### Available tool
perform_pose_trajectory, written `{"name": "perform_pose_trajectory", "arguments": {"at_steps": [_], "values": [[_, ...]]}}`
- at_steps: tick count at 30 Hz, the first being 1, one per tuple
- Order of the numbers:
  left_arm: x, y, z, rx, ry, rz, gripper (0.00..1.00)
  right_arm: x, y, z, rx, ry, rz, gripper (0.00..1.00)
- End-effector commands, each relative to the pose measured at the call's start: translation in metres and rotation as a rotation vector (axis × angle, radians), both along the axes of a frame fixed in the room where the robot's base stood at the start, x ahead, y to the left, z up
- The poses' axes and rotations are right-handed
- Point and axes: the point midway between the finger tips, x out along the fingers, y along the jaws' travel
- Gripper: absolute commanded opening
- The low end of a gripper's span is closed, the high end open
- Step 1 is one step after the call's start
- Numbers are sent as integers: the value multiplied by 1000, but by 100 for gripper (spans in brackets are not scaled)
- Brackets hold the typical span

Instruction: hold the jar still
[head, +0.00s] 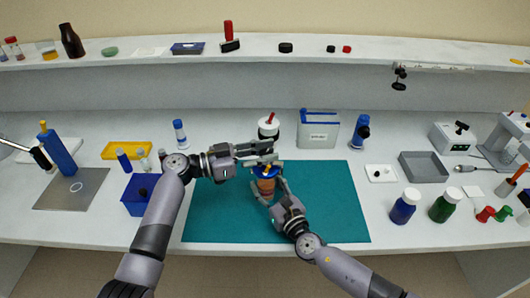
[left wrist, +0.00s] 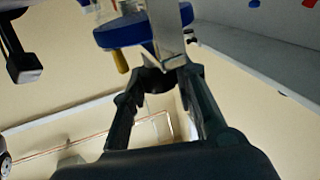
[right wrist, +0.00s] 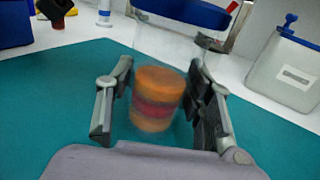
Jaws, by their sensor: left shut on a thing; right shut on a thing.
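A clear jar with a blue top (head: 265,171) and orange and red contents stands on the teal mat (head: 215,225). My right gripper (head: 272,192) is shut around it, low on its side. In the right wrist view the contents (right wrist: 157,98) show between the fingers, blurred. My left gripper (head: 270,154) is just above the jar's top, its fingers reaching in from the left. In the left wrist view its fingertips (left wrist: 165,72) are shut on a pale flat piece (left wrist: 164,30), beside a blue disc (left wrist: 125,30) with a yellow peg. What the piece belongs to is unclear.
A white bottle with a red tip (head: 268,127) and a white box with blue trim (head: 318,130) stand behind the mat. A blue bin (head: 137,195) is to the left. Blue (head: 404,207) and green (head: 446,206) bottles stand right. The mat's right half is mostly clear.

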Motion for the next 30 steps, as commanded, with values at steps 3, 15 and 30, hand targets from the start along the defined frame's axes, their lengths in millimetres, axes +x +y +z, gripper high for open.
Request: {"name": "perform_pose_trajectory", "arguments": {"at_steps": [3,15,30], "values": [[2,1,-1,0,2,-77,0,-1,1,0,-3,-1,2,6],[4,2,-1,-5,-1,-289,0,-1,1,0,-4,-2,3,6],[2,2,-2,-10,-1,-398,0,-2,2,0,-3,-3,4,6]]}}
